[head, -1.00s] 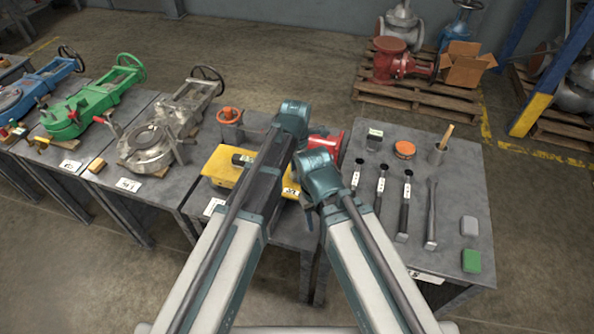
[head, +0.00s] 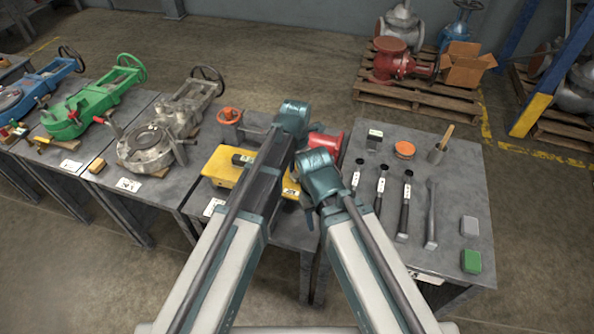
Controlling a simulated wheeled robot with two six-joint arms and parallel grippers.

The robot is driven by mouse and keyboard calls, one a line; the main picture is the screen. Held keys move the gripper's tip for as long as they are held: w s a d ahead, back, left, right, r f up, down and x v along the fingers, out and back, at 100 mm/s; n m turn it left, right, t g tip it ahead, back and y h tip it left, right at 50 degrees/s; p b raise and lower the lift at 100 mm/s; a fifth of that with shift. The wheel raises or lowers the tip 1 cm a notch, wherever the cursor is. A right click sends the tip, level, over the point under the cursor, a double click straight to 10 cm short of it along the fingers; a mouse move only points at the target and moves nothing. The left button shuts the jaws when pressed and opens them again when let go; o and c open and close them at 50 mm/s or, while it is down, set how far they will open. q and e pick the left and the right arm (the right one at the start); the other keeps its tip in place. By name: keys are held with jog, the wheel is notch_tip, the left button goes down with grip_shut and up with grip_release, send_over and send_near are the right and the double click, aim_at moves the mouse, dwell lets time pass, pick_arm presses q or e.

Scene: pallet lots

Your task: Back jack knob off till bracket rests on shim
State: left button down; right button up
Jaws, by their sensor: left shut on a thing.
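My left arm reaches over the valve bench (head: 295,236), and its wrist (head: 292,117) is above the back of it. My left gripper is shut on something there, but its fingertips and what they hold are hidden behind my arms. My right wrist (head: 319,176) is just right of it, over the bench's right side; its fingers cannot be made out. A yellow body (head: 221,166) lies on the bench, partly covered by my left arm. A red flanged part (head: 326,142) shows behind my right wrist. I cannot make out the jack knob, bracket or shim.
An orange handwheel part (head: 229,116) stands at the bench's back left. Grey (head: 147,147) and green (head: 75,113) valves stand on benches to the left.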

aim_at(296, 174)
pick_arm(q)
jog(key=shift+c, duration=1.8)
grip_release()
jog(key=shift+r, duration=0.2)
notch_tip(296, 174, up, 14)
jog(key=p, duration=1.4)
jog(key=shift+f, duration=0.25)
jog(key=shift+a, duration=0.1)
